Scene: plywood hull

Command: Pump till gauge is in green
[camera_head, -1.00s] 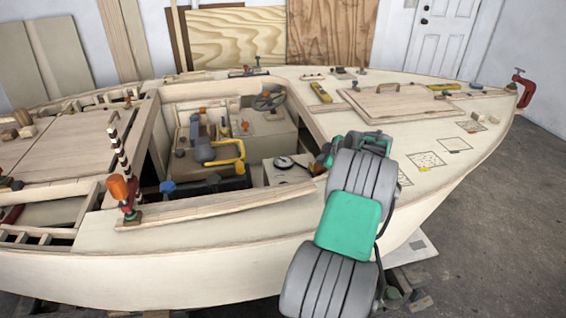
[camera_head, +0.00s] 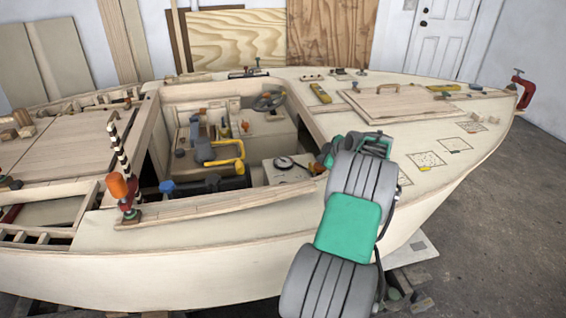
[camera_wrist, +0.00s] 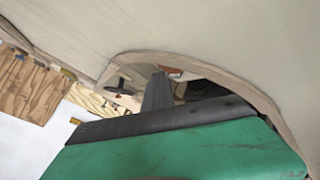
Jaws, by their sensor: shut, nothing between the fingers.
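A round gauge (camera_head: 284,163) with a dark rim and pale face sits on a light box in the boat's cockpit in the head view. Its needle and green band are too small to read. A yellow looped handle (camera_head: 232,152) stands left of it, beside a grey-blue curved part; I cannot tell whether this is the pump. My gripper (camera_head: 322,160) is at the cockpit's right edge, right of the gauge, mostly hidden by my arm. In the wrist view my gripper (camera_wrist: 157,92) shows as a dark finger beyond the green body. It is shut and empty.
The cockpit's side coaming (camera_head: 225,203) runs along the near side. An orange-topped clamp (camera_head: 120,188) stands at the left. A hatch panel (camera_head: 395,103) and small tools lie on the foredeck. A red clamp (camera_head: 521,85) grips the bow.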

